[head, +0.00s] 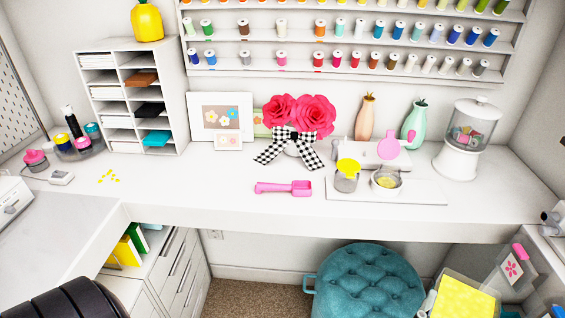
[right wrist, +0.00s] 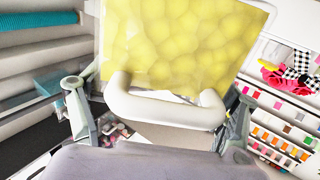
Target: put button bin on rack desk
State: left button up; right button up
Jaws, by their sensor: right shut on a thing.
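In the right wrist view, my right gripper (right wrist: 160,108) is shut on the pale looped handle (right wrist: 165,108) of the button bin, with one finger at each side of the handle. The bin's bumpy yellow contents (right wrist: 180,40) show beyond the handle. In the head view, the bin (head: 465,297) appears at the bottom right as a yellow patch with a pale edge, partly cut off by the frame. It is in front of the white rack desk (head: 250,215) and apart from it. My left gripper is not in view.
The wall rack (head: 350,47) of thread spools hangs above the desk. A pink scoop (head: 284,188), flower vase (head: 300,147), white board (head: 425,194) with cups and a clear jar (head: 468,135) stand on the desk. Bare desktop shows left of the scoop. A teal pouf (head: 358,282) stands below.

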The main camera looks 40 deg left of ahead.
aim_at(230, 182)
jog(key=u, duration=1.95)
